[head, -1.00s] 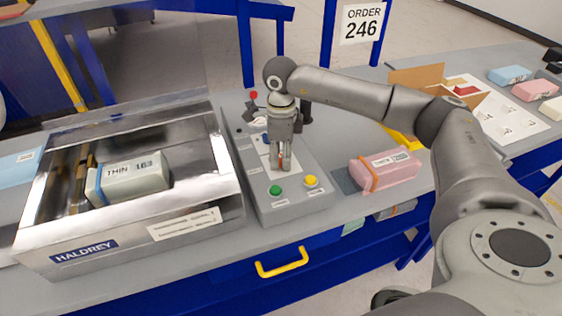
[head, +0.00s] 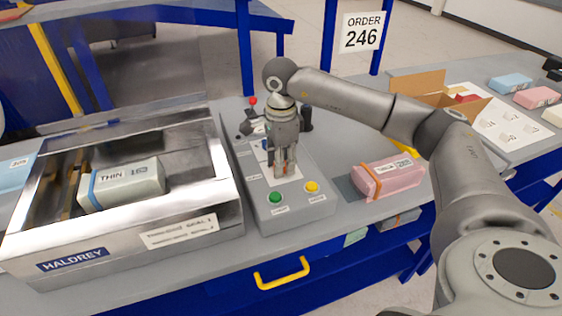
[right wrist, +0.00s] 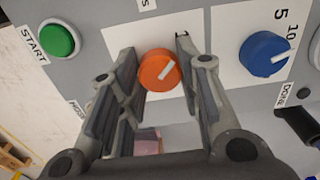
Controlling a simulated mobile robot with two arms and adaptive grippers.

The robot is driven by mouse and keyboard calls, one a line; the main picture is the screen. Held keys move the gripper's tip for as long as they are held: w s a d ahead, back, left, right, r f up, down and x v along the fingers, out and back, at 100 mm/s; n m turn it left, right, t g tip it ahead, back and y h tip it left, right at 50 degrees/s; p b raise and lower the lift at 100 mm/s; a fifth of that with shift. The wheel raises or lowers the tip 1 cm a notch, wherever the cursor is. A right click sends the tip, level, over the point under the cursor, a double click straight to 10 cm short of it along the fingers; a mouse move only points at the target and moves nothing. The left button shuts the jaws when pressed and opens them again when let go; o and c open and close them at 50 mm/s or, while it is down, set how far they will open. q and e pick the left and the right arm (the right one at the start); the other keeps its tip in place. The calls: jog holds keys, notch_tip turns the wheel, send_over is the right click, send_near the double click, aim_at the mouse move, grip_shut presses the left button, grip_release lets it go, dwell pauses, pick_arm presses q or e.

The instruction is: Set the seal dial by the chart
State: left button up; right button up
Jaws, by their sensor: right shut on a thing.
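My right gripper (head: 285,172) points down over the grey control panel (head: 240,165). In the right wrist view, its fingers (right wrist: 160,75) are shut on the orange dial (right wrist: 158,70), whose white pointer line slants up to the right. The head view mostly hides this dial behind the fingers. A blue dial (right wrist: 265,54) with the numbers 5 and 10 beside it sits apart from the fingers. A white label (head: 180,232) with small printed lines is on the front of the metal chamber; I cannot read it surely. My left gripper is out of view.
The panel has a green START button (right wrist: 58,40), a yellow button (head: 312,187) and a red-knobbed lever (head: 253,101). A grey THIN pack (head: 125,188) lies in the open HALDREY chamber (head: 225,205). A pink pack (head: 390,180) lies right of the panel.

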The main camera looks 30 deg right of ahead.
jog(key=shift+r, duration=0.1)
jog(key=o, duration=1.1)
jog(key=shift+c, duration=0.2)
notch_tip(320, 180, up, 12)
